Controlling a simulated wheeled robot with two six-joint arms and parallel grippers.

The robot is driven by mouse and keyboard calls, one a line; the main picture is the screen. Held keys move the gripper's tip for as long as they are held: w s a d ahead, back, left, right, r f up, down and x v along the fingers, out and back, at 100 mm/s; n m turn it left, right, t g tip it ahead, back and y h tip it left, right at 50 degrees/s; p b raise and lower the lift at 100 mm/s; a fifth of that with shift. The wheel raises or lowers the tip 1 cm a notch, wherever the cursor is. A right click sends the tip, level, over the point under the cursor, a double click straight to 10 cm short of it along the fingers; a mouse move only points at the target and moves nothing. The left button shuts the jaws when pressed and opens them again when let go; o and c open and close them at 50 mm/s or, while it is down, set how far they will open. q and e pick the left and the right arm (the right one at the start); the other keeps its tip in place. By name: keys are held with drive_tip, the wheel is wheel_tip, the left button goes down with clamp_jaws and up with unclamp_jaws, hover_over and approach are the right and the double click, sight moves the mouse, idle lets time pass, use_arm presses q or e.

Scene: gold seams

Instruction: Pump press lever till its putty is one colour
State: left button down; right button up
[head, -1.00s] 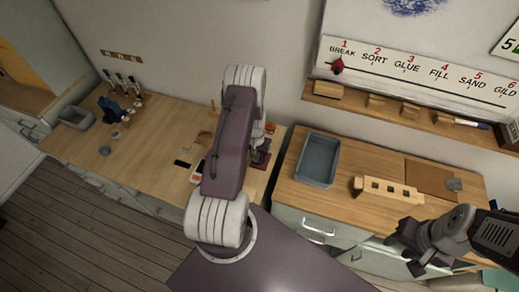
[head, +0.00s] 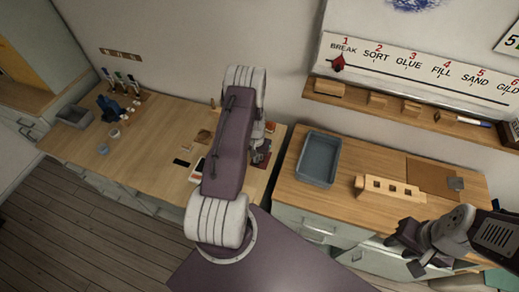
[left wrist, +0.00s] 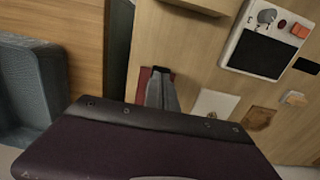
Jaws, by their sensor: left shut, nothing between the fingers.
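My left arm crosses the middle of the head view and hides most of its gripper. In the left wrist view my left gripper (left wrist: 162,95) is shut and empty, its grey fingers pointing down over the bench. A dark red thing (left wrist: 144,80) lies just beside and behind the fingertips; it may be part of the press. It also shows in the head view (head: 262,155) right of my arm. I cannot make out the lever or the putty's colour. I cannot tell whether the fingers touch anything. My right gripper (head: 412,252) is open and empty at the right bench's front edge.
A white device with a dark panel (left wrist: 262,50) and a brown patch (left wrist: 258,118) lie on the left bench. A blue-grey tray (head: 318,160) and a wooden block with holes (head: 390,190) are on the right bench. A gap separates the benches.

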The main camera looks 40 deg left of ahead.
idle(0.5)
idle(0.4)
use_arm(q)
drive_tip(key=shift+r+p, duration=0.45)
drive_tip(key=shift+r, duration=0.3)
drive_tip(key=shift+f+b, duration=0.75)
drive_tip(key=shift+f, duration=0.05)
idle(0.5)
idle(0.4)
